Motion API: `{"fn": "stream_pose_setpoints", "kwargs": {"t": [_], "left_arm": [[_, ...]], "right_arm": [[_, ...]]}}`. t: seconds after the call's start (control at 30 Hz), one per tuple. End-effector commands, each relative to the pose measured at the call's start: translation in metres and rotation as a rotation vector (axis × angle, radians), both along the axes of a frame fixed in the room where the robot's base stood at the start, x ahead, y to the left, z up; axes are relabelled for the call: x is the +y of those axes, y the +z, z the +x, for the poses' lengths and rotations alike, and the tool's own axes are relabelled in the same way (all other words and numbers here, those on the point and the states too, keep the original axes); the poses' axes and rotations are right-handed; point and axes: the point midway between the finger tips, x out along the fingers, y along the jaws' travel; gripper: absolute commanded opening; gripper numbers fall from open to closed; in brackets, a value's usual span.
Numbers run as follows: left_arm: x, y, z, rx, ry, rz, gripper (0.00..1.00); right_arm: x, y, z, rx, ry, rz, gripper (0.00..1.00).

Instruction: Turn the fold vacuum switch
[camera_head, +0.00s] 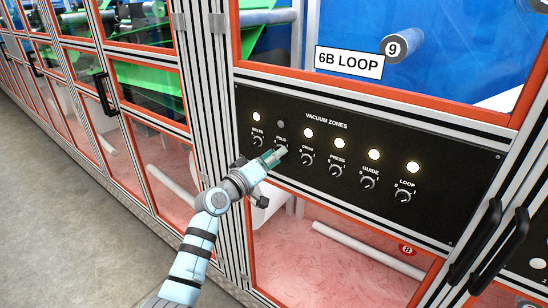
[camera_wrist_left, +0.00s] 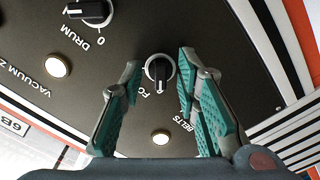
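The fold vacuum switch, a black rotary knob with a white mark (camera_wrist_left: 160,72), shows between my left gripper's fingers in the wrist view. In the head view my gripper covers it, below the FOLD label. The fold lamp (camera_head: 280,124) is grey and unlit. My left gripper (camera_head: 274,157) is at the panel. Its teal fingers (camera_wrist_left: 158,85) are open, one on each side of the knob, with visible gaps. Whether the fingertips touch the panel I cannot tell. My right gripper is not in view.
The black vacuum zones panel (camera_head: 330,119) has more knobs, including the drum knob (camera_head: 305,159) and press knob (camera_head: 336,171), close to the right. The other lamps are lit. Black door handles (camera_head: 475,243) stick out at the lower right. Grey floor (camera_head: 60,220) lies clear at left.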

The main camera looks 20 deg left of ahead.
Motion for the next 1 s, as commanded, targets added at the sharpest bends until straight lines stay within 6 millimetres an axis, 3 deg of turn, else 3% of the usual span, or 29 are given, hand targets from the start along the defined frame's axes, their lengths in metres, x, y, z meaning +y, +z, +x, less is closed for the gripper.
{"fn": "stream_pose_setpoints", "kwargs": {"t": [0.33,0.7,0.83,1.0], "left_arm": [[0.004,-0.002,-0.009,0.001,0.001,0.003,0.3],[0.039,-0.002,-0.095,0.002,0.001,0.005,0.3],[0.044,-0.001,-0.109,0.002,0.0,0.003,0.3],[0.044,-0.001,-0.112,0.002,-0.001,0.001,0.3]], "right_arm": [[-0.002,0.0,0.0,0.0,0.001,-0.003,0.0],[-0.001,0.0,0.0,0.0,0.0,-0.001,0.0],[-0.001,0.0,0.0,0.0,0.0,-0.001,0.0],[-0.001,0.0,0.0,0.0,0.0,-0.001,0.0]]}}
